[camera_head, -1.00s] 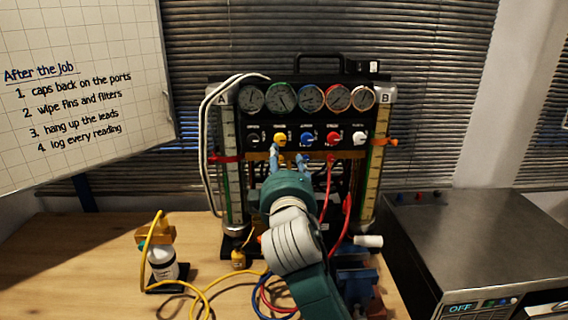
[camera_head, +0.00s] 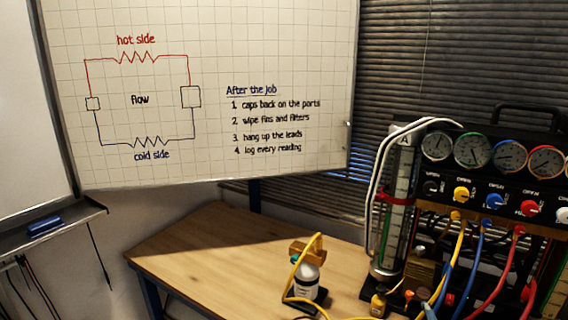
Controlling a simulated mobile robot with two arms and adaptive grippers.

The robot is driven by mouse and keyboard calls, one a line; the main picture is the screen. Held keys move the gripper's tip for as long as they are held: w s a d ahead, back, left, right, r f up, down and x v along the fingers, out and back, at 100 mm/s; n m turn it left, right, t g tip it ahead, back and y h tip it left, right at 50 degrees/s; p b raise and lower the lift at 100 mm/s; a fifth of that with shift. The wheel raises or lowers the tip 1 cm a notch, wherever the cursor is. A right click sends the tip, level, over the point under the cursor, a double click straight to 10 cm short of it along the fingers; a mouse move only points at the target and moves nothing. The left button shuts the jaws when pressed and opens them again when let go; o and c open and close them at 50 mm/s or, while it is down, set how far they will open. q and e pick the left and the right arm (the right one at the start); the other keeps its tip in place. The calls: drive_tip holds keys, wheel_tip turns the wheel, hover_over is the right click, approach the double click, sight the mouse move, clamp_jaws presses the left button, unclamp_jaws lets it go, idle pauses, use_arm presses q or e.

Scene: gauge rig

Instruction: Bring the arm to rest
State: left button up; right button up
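Neither of my arms nor their grippers shows in the head view now. The gauge rig (camera_head: 430,205) stands upright on the right side of the wooden bench, cut off by the right edge of the picture. Its gauges (camera_head: 472,150) and coloured knobs (camera_head: 462,194) face me. Yellow, blue and red hoses hang from its front, with the yellow hose (camera_head: 459,262) nearest its left side. Nothing of mine touches the rig in this view.
The wooden bench (camera_head: 213,253) has clear top at its left. A small bottle with a yellow hose (camera_head: 306,279) stands near the front. A whiteboard (camera_head: 215,60) hangs behind, and a ledge (camera_head: 50,228) is at far left.

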drive_tip(key=s+a+f+m+g+y, duration=0.25)
drive_tip(key=s+a+f+g, duration=0.2)
drive_tip(key=s+f, duration=0.7)
drive_tip(key=s+a+f+m+g+y, duration=0.1)
drive_tip(key=s+a+f+g+y, duration=0.2)
drive_tip(key=s+a+f, duration=0.75)
drive_tip(key=s+d+f+g, duration=0.1)
drive_tip(key=s+d+f, duration=0.1)
drive_tip(key=f, duration=0.9)
drive_tip(key=s+d+f, duration=0.2)
drive_tip(key=f, duration=0.9)
drive_tip(key=s+d+f+g, duration=0.1)
drive_tip(key=s+d+f, duration=0.2)
drive_tip(key=s+f, duration=1.5)
drive_tip(key=shift+d+f+n+g+h+b, duration=0.15)
drive_tip(key=shift+f+n+g+h+b, duration=0.2)
drive_tip(key=shift+f+n, duration=0.1)
drive_tip(key=shift+c, duration=0.3)
